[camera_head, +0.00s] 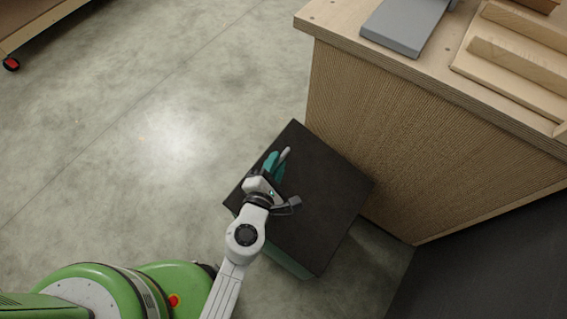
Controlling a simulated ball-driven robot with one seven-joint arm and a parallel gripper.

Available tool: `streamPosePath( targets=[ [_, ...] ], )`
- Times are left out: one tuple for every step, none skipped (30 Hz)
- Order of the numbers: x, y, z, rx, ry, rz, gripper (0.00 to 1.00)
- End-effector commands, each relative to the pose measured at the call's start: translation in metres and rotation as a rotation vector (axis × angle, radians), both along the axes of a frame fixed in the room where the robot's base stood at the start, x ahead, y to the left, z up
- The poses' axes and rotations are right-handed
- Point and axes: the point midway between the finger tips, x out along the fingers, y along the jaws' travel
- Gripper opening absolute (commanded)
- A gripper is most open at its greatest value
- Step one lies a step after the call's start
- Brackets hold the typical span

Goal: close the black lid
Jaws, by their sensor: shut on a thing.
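The black lid (325,195) is a wide, dark, flat square on a box beside the wooden cabinet. A strip of the box's green side (288,262) shows below its near edge. My gripper (279,162) is over the left part of the lid, its teal fingers pointing to the back. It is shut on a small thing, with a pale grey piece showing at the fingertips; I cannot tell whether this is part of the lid. My wrist hides part of the lid's left side. How far the lid is open cannot be told from above.
The wooden cabinet (430,140) stands close at the right, with a grey block (405,28) and wooden pieces (515,65) on top. A dark surface (490,270) lies at lower right.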

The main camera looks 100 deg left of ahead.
Motion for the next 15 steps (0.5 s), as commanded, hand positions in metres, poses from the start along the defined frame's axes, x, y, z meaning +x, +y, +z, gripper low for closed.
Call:
streamPosePath(
  targets=[
    [-0.002,0.000,-0.005,-0.005,-0.010,0.000,0.00],
    [-0.003,0.001,-0.008,-0.009,-0.017,0.000,0.00],
    [-0.002,0.001,-0.010,-0.014,-0.028,-0.002,0.00],
    [-0.004,0.002,-0.013,-0.017,-0.036,-0.002,0.00],
    [-0.005,0.002,-0.015,-0.021,-0.045,-0.001,0.00],
    [-0.006,0.002,-0.018,-0.026,-0.057,-0.001,0.00],
    [-0.007,0.003,-0.020,-0.029,-0.066,0.000,0.00],
    [-0.008,0.003,-0.023,-0.033,-0.075,0.000,0.00],
    [-0.009,0.004,-0.027,-0.038,-0.089,0.000,0.00],
    [-0.010,0.004,-0.030,-0.043,-0.100,0.001,0.00],
    [-0.011,0.005,-0.033,-0.048,-0.111,0.001,0.00],
    [-0.012,0.005,-0.037,-0.053,-0.127,0.001,0.00],
    [-0.013,0.006,-0.041,-0.058,-0.140,0.001,0.00],
    [-0.014,0.006,-0.044,-0.063,-0.152,0.001,0.00],
    [-0.015,0.006,-0.050,-0.072,-0.170,0.000,0.00]
  ],
)
